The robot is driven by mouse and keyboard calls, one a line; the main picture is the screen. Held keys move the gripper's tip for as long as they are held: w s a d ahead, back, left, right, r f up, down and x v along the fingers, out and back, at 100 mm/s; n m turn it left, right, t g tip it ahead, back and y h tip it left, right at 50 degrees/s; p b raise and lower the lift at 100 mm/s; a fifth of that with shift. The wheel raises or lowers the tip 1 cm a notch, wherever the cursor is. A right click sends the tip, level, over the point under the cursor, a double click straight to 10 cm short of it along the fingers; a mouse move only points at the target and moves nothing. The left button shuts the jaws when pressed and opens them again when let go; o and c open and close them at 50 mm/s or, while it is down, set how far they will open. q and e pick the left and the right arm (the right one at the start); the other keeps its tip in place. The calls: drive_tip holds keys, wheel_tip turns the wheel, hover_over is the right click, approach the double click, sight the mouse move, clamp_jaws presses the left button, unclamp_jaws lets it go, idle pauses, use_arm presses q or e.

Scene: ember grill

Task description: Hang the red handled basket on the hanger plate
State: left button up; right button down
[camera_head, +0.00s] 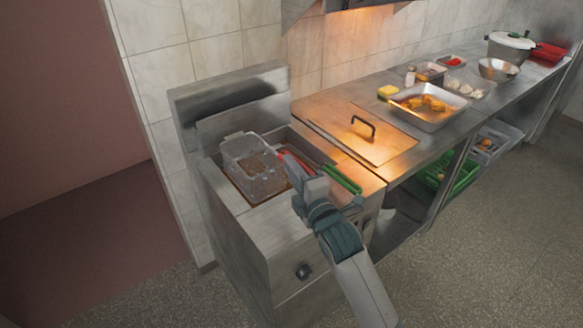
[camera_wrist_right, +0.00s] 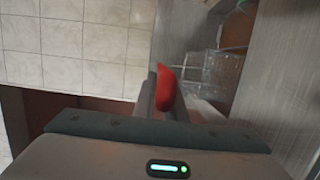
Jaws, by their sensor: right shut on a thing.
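A wire basket (camera_head: 252,160) with a red handle (camera_head: 288,162) is at the left well of the fryer in the head view. My right gripper (camera_head: 296,168) is shut on the red handle, which also shows between the fingers in the right wrist view (camera_wrist_right: 166,88). The wire basket shows behind it there (camera_wrist_right: 212,72). The hanger plate appears to be the upright metal back panel (camera_head: 232,110) behind the fryer well. I cannot tell whether the basket touches it. My left gripper is not in view.
A green handle (camera_head: 342,179) lies at the fryer's right well. A flat lid (camera_head: 366,134) with a black handle covers the counter to the right. A tray of food (camera_head: 428,107), a yellow sponge (camera_head: 388,91) and bowls stand farther along. Tiled wall is behind.

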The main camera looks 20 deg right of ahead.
wheel_tip(320, 180, up, 12)
drive_tip(key=p, duration=1.1)
drive_tip(key=shift+r, duration=0.15)
drive_tip(key=shift+s, duration=0.1)
